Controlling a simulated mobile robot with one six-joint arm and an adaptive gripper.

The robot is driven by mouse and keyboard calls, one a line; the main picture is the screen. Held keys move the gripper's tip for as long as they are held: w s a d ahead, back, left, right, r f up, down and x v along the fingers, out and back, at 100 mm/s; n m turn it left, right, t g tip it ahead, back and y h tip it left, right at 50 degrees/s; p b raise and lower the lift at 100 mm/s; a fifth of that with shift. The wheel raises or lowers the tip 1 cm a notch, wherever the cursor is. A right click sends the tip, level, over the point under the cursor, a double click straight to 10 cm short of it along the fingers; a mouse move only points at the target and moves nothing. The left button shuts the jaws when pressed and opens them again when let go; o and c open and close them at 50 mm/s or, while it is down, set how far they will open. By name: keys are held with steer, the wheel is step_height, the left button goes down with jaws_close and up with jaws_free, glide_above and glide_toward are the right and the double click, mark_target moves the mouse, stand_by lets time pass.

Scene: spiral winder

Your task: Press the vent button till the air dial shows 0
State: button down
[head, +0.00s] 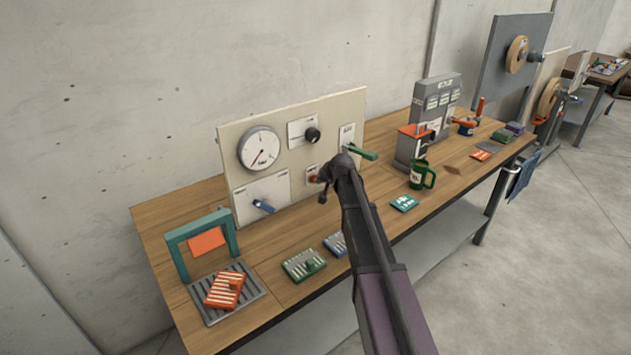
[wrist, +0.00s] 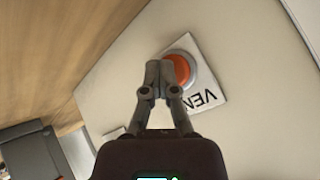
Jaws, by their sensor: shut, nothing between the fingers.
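The vent button (wrist: 184,68) is a round orange-red button in a grey ring on a white plate whose visible letters read "VEN". In the head view the red button (head: 313,179) shows small on the beige panel (head: 345,103). My gripper (wrist: 160,70) is shut and empty, its fingertips in front of the button's left part in the wrist view. I cannot tell if they touch it. In the head view my gripper (head: 324,182) is beside the button. The round white dial (head: 260,149) is at the panel's upper left; its needle points to the lower left, and its numbers are too small to read.
The panel also carries a black knob (head: 312,134), a blue lever (head: 263,206) and a green handle (head: 360,151). A green mug (head: 422,175), a teal frame (head: 203,241) and several small cards stand or lie on the wooden bench (head: 262,247).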

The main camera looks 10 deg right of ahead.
steer(key=shift+s, duration=0.1)
stand_by(0.7)
steer(key=shift+s+d, duration=0.35)
steer(key=shift+s, duration=0.3)
steer(key=shift+s+d, duration=0.4)
steer(key=shift+s, duration=0.35)
steer(key=shift+s+d, duration=0.35)
steer(key=shift+s, duration=0.4)
steer(key=shift+s+d, duration=0.4)
steer(key=shift+s, duration=0.35)
steer(key=s+a+g, duration=0.1)
steer(key=s, duration=0.4)
steer(key=s+a+f+n+g+p, duration=0.1)
steer(key=s, duration=0.4)
steer(key=s+a+f+g, duration=0.1)
steer(key=s+a, duration=0.1)
steer(key=s, duration=0.2)
steer(key=shift+s+n+g+h, duration=0.3)
steer(key=shift+s+n, duration=0.1)
steer(key=s+n+g+h+p, duration=0.1)
steer(key=s+g, duration=0.3)
steer(key=s, duration=1.4)
steer(key=shift+a+f+g+h+p, duration=0.3)
steer(key=shift+a+h+p, duration=0.05)
steer(key=shift+h, duration=0.45)
